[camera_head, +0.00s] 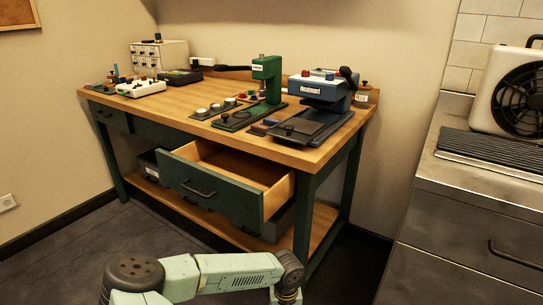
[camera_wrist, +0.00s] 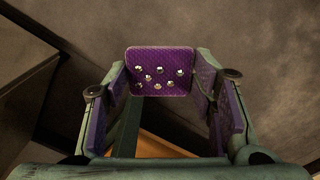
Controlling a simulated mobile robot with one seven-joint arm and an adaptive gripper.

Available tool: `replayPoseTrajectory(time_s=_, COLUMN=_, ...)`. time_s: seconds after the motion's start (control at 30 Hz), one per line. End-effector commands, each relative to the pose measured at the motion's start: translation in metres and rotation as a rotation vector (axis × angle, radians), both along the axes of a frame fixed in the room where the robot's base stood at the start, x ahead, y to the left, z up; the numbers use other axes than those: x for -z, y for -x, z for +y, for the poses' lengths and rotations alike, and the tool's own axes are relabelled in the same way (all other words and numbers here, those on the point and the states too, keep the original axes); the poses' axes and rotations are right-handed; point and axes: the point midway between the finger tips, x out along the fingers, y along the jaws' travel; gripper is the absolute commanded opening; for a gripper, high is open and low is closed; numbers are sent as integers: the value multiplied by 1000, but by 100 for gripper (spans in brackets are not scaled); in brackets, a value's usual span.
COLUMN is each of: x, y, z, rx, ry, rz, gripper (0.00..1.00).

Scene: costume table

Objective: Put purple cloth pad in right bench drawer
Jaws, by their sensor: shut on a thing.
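The purple cloth pad (camera_wrist: 160,58) shows in the wrist view as a flat purple piece with several shiny studs. My gripper (camera_wrist: 160,85) is shut on it, with a finger at each side. Purple also shows along the inner faces of both fingers. The right bench drawer (camera_head: 208,189) is pulled out at the front of the bench in the head view, and the part of its inside that shows is bare wood. My gripper and the pad are outside the head view.
The wooden bench (camera_head: 185,97) carries a green press (camera_head: 267,78), a blue heat press (camera_head: 318,92) and several small items. A lower shelf (camera_head: 160,192) holds dark boxes. A metal counter (camera_head: 480,185) with a fan heater (camera_head: 520,92) stands at the right. Floor in front is clear.

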Motion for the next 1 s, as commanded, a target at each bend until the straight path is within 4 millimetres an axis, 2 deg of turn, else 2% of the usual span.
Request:
replayPoseTrajectory(time_s=0.03, x=20, y=8, z=9, rx=8, ry=1, rz=5, gripper=24)
replayPoseTrajectory(time_s=0.13, x=50, y=19, z=24, rx=34, ry=1, rz=3, gripper=24)
replayPoseTrajectory(time_s=0.2, x=64, y=25, z=31, rx=48, ry=1, rz=1, gripper=24)
replayPoseTrajectory(time_s=0.33, x=78, y=31, z=38, rx=67, ry=0, rz=-2, gripper=24)
replayPoseTrajectory(time_s=0.43, x=70, y=22, z=41, rx=69, ry=-4, rz=-5, gripper=24)
replayPoseTrajectory(time_s=0.63, x=32, y=-6, z=41, rx=72, ry=-6, rz=-6, gripper=24)
replayPoseTrajectory(time_s=0.73, x=24, y=5, z=39, rx=77, ry=-5, rz=-5, gripper=24)
replayPoseTrajectory(time_s=0.87, x=23, y=25, z=39, rx=73, ry=-2, rz=-2, gripper=24)
replayPoseTrajectory(time_s=1.0, x=24, y=28, z=38, rx=68, ry=1, rz=-2, gripper=24)
